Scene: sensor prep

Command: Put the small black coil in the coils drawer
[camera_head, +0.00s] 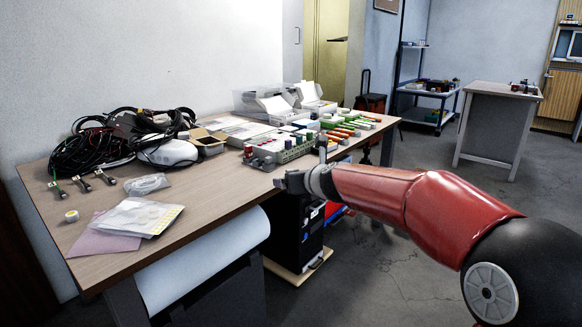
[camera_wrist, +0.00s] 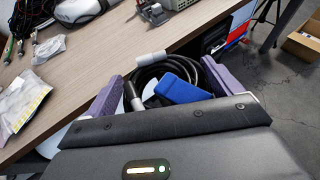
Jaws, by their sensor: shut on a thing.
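My gripper (camera_head: 284,181) is just off the front edge of the table in the head view. In the wrist view my gripper (camera_wrist: 164,70) has its purple fingers on either side of a small black coil (camera_wrist: 150,73) of cable. The coil has grey connector ends and a blue piece beside its loops. It is held in the air by the table edge. In the head view the coil is too small to make out. No drawer marked for coils can be identified in either view.
The wooden table (camera_head: 190,205) bears a heap of black cables (camera_head: 90,150), small connectors, plastic bags (camera_head: 140,217) and a grey device (camera_head: 285,148) near my gripper. A dark cabinet or case (camera_head: 295,235) stands below the table.

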